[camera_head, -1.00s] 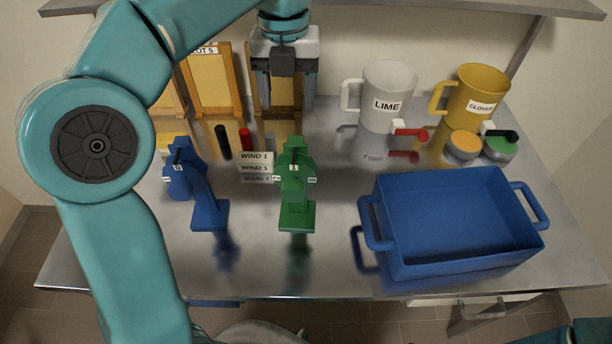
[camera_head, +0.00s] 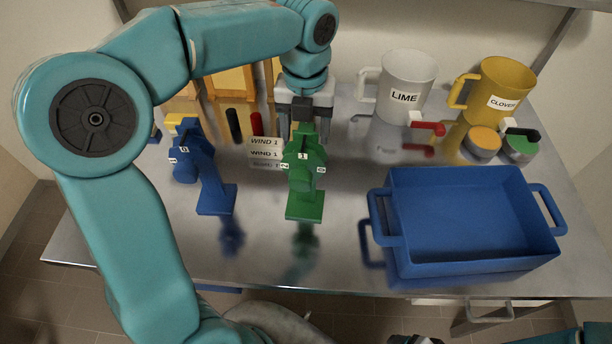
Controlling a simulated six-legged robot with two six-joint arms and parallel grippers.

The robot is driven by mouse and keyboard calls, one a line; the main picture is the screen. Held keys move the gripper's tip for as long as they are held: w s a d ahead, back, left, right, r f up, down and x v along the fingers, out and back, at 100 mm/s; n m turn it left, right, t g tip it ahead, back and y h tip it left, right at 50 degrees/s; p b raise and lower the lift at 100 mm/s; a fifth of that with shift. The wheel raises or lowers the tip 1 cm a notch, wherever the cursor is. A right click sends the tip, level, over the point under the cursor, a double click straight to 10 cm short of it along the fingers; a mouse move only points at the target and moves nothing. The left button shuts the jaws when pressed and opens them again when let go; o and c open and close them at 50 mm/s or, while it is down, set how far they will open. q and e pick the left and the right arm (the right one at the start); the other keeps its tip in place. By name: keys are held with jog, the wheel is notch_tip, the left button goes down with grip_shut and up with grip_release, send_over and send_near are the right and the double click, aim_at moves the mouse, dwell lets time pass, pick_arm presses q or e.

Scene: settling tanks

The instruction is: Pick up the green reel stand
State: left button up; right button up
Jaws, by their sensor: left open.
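The green reel stand (camera_head: 305,172) stands upright on the metal table, with small white number labels on its head. My left gripper (camera_head: 304,118) is open, pointing down just behind and above the stand's top. The stand's head hides part of the fingers, and I cannot tell whether they touch it. A similar blue reel stand (camera_head: 206,176) stands to its left.
A blue handled bin (camera_head: 470,268) sits at the right front. A white LIME jug (camera_head: 408,82) and a yellow CLOVER jug (camera_head: 503,88) stand behind. WIND 1 labels (camera_head: 265,153) and black and red cylinders (camera_head: 234,125) are near the stands. Bare table lies in front of the stands.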

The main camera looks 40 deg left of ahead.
pick_arm(q)
notch_tip(320, 180, down, 4)
jog(key=shift+w+f, duration=0.1)
jog(key=shift+w, duration=0.05)
jog(key=shift+a+f, duration=0.1)
jog(key=shift+d, duration=0.2)
jog(key=c, duration=0.4)
jog(key=shift+a, duration=0.15)
grip_shut()
jog(key=shift+r, duration=0.2)
